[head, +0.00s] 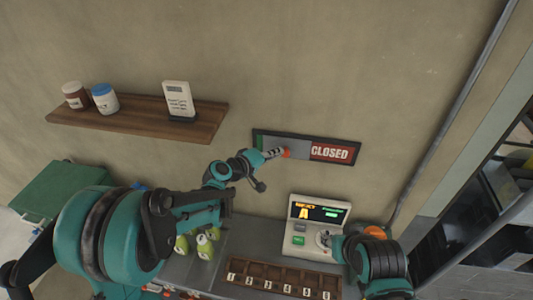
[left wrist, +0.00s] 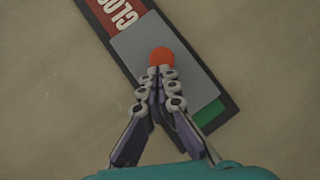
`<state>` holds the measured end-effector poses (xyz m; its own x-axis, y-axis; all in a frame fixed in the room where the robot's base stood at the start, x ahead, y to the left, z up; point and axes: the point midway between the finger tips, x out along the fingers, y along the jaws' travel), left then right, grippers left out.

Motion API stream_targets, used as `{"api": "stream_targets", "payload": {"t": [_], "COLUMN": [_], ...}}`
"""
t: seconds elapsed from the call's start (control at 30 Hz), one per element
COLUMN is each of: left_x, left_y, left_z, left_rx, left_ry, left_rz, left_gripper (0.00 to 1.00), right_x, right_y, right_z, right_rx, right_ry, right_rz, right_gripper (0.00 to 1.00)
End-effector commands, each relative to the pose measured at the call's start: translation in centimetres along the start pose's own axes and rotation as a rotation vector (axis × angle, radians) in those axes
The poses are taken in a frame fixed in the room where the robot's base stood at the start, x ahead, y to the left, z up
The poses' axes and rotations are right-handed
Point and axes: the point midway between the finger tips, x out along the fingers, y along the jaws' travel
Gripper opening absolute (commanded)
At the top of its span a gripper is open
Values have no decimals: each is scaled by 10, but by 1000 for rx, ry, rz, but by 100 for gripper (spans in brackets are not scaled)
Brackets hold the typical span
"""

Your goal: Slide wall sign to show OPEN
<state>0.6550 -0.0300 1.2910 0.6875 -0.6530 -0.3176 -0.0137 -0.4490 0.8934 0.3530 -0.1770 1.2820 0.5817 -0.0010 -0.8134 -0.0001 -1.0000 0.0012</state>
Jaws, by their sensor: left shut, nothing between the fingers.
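The wall sign (head: 333,152) is a dark-framed strip on the wall in the head view, with a red panel reading CLOSED at its right. A grey slider (head: 299,147) covers its left and middle part, and a thin green strip (head: 259,141) shows at the far left end. An orange-red knob (left wrist: 162,56) stands on the slider (left wrist: 185,85) in the left wrist view. My left gripper (head: 277,153) is shut and empty, its fingertips (left wrist: 160,72) right at the knob; I cannot tell whether they touch it. My right gripper (head: 325,238) is by the machine, its fingers partly hidden.
A wooden shelf (head: 150,115) with two jars and a white card stand is on the wall at left. Below the sign, a counter holds a machine with a lit screen (head: 318,212), a numbered tray (head: 282,277) and green bottles (head: 205,247). The wall around the sign is clear.

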Motion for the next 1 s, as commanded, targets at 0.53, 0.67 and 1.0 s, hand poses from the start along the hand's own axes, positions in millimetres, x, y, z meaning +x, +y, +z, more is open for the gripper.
{"api": "stream_targets", "payload": {"t": [0.53,0.67,1.0], "left_x": [65,71,74], "left_y": [56,62,64], "left_z": [96,104,107], "left_rx": [1,1,0], "left_ry": [-2,-1,0], "left_rz": [2,1,0], "left_gripper": [0,0,0], "right_x": [21,23,23], "right_y": [0,0,0], "right_z": [15,16,16], "right_rx": [0,0,0], "right_ry": [0,0,0], "right_rz": [0,0,0], "right_gripper": [40,40,40]}}
